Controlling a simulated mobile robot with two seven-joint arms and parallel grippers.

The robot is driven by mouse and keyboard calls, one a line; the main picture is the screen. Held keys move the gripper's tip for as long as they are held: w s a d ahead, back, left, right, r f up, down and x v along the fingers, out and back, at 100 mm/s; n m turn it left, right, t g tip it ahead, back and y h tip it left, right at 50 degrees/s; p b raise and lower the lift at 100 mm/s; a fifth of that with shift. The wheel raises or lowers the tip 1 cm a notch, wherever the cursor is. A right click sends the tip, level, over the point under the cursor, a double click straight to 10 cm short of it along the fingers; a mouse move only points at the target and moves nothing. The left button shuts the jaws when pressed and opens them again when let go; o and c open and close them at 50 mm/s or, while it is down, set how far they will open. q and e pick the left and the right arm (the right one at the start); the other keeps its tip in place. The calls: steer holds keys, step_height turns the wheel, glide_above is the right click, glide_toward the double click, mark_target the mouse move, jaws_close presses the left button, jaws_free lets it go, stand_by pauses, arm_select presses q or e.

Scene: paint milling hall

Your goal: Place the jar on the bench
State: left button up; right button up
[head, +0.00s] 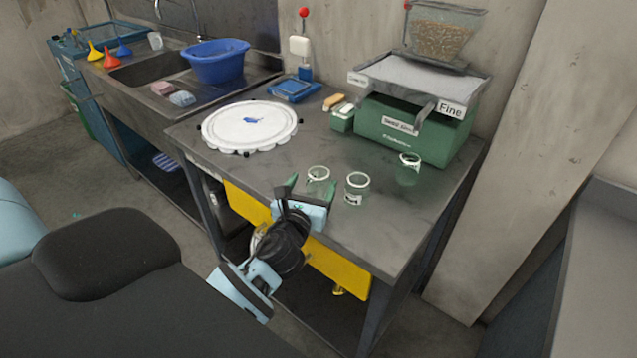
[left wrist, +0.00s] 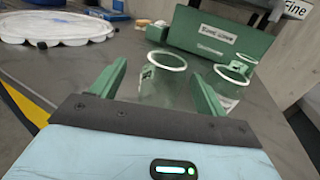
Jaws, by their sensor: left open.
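Several clear glass jars stand upright on the grey bench (head: 262,172). The nearest-left jar (head: 318,174) is just beyond my left gripper (head: 309,186); in the left wrist view this jar (left wrist: 164,62) shows between the green fingertips. A second jar (head: 356,187) with a pale label stands to its right. A third jar (head: 409,167) stands farther right, by the green machine. My left gripper is open and empty at the bench's front edge, its fingers pointing toward the nearest-left jar. Whether the fingers reach around it is unclear. My right gripper is out of view.
A green machine (head: 398,133) labelled "Fine" with a hopper (head: 444,30) stands at the bench's back right. A sink with a blue basin (head: 216,62) is beyond. The bench's front-right area is clear.

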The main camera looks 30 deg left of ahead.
mark_target(321, 171)
arm_select(q)
steer(key=shift+w+f, duration=0.1)
steer(key=shift+w, duration=0.05)
steer(key=shift+d+x, duration=0.15)
steer(key=shift+x, duration=1.1)
steer(key=shift+d+x, duration=0.1)
steer(key=shift+x, duration=1.15)
steer(key=shift+c, duration=0.2)
steer(key=c, duration=1.1)
